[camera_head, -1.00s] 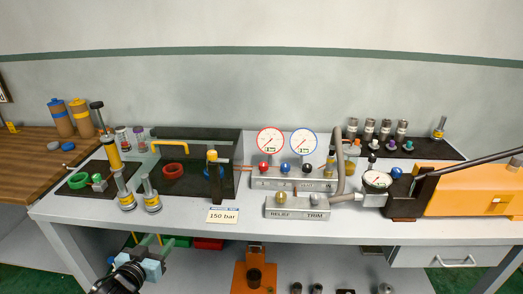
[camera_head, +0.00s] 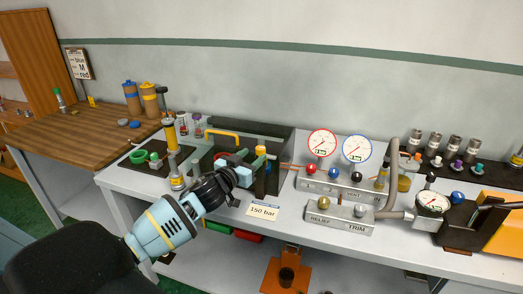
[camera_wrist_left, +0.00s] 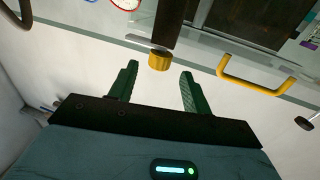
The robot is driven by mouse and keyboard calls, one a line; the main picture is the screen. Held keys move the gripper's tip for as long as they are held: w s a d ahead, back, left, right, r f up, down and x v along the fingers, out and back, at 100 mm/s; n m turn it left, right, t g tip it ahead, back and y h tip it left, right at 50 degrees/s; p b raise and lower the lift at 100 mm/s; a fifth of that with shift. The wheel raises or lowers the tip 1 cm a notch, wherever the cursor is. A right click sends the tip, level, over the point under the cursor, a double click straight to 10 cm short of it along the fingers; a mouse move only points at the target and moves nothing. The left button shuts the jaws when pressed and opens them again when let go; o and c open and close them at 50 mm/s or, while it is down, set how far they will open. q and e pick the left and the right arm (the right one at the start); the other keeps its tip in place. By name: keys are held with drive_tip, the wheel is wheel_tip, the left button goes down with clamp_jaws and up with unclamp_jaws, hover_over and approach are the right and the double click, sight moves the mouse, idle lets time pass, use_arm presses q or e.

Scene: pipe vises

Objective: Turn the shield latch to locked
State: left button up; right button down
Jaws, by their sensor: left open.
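The shield latch shows as a yellow knob (camera_head: 261,150) on a dark upright bar at the front right of the clear shield (camera_head: 225,128). In the left wrist view the yellow latch knob (camera_wrist_left: 159,62) sits between and just beyond the two green fingertips. My left gripper (camera_head: 256,166) is open, with a finger on each side of the knob in that view. I cannot tell whether either finger touches it. The gripper hides part of the shield's front in the head view. The shield's yellow handle (camera_wrist_left: 255,84) is to the right in the wrist view. My right gripper is not in view.
A tag reading 150 bar (camera_head: 263,210) is on the bench front edge below the latch. The gauge block (camera_head: 340,187) and relief/trim block (camera_head: 338,219) stand to the right.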

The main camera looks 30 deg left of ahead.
sight(258, 152)
use_arm(q)
drive_tip(key=shift+w, duration=2.75)
drive_tip(key=c, duration=0.9)
drive_tip(key=shift+c, duration=0.2)
